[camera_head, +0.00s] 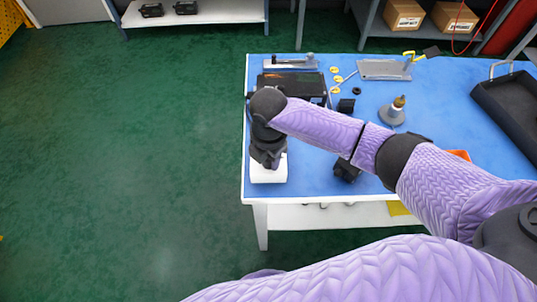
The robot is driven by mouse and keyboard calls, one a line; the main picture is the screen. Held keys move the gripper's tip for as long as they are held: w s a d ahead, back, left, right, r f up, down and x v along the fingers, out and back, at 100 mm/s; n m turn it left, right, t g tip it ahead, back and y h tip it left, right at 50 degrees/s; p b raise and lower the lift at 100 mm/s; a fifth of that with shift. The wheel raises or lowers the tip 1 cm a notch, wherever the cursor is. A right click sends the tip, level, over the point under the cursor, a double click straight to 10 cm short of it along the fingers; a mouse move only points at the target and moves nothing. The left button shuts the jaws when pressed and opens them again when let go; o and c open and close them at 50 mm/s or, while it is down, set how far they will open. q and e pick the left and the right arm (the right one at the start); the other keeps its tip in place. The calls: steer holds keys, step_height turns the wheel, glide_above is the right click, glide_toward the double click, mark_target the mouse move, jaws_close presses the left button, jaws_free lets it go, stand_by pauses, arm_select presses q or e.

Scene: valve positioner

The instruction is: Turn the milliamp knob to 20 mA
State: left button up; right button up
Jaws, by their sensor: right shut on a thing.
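My right gripper (267,163) points down at a white box (269,177) at the near left corner of the blue table (310,178). Its fingers are shut at the top of the box, where the milliamp knob is; the knob is hidden behind the gripper, and its setting cannot be read. My purple right arm reaches in from the right across the table. My left gripper is not in view.
A black device (293,83) sits behind the gripper. Yellow rings (334,70), a grey cone-shaped part (392,113), a metal plate (383,69) and a black tray (510,105) are also on the table. Green floor is clear to the left.

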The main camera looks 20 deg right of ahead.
jaws_close()
